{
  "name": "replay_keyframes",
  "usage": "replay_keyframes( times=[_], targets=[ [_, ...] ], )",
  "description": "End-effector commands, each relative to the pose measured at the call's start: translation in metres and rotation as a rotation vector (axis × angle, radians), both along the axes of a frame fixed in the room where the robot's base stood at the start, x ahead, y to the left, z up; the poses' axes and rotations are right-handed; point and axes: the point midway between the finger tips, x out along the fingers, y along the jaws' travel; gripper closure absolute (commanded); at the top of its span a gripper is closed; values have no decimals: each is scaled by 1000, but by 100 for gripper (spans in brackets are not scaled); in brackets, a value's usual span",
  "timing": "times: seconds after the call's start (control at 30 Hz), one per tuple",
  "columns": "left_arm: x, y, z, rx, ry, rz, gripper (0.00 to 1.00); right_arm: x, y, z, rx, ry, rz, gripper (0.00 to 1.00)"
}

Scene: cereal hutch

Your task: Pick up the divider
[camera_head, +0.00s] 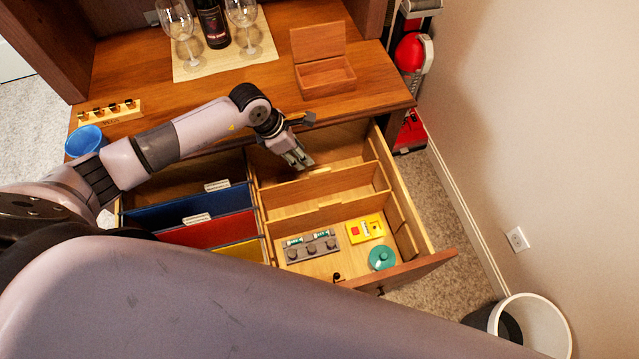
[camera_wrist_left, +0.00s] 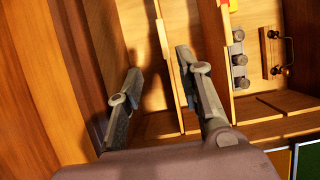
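Two thin wooden dividers stand upright across the right part of the open drawer (camera_head: 432,262): a back divider (camera_head: 345,180) and a front divider (camera_head: 345,209). I cannot tell which one the task means. My left gripper (camera_head: 302,163) reaches down over the drawer's back compartment, close behind the back divider. In the left wrist view its two fingers (camera_wrist_left: 162,88) are spread and empty. There the back divider (camera_wrist_left: 165,45) shows between the fingers, and the front divider (camera_wrist_left: 228,60) lies right of the right finger. Contact cannot be made out. My right gripper is not in view.
The front compartment holds a grey block (camera_head: 311,247), a yellow device (camera_head: 364,229) and a teal round item (camera_head: 382,258). Coloured folders (camera_head: 205,230) fill the drawer's left part.

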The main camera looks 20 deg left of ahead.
Motion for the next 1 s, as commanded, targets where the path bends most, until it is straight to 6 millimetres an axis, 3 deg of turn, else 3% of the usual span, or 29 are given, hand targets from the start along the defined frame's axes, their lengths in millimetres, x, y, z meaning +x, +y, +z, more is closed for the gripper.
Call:
replay_keyframes(
  times=[0.1, 0.3, 0.57, 0.8, 1.0],
  targets=[
    [5, -10, -25, -2, 5, 1, 67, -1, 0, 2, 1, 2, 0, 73],
    [13, -21, -58, -1, 2, 2, 67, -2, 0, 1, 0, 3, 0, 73],
    [16, -28, -74, -1, 1, 1, 67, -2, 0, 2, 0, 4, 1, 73],
    [21, -43, -105, -1, 1, 3, 67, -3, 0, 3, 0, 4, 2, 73],
    [23, -46, -115, 0, 0, 1, 67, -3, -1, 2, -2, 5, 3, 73]
  ],
)
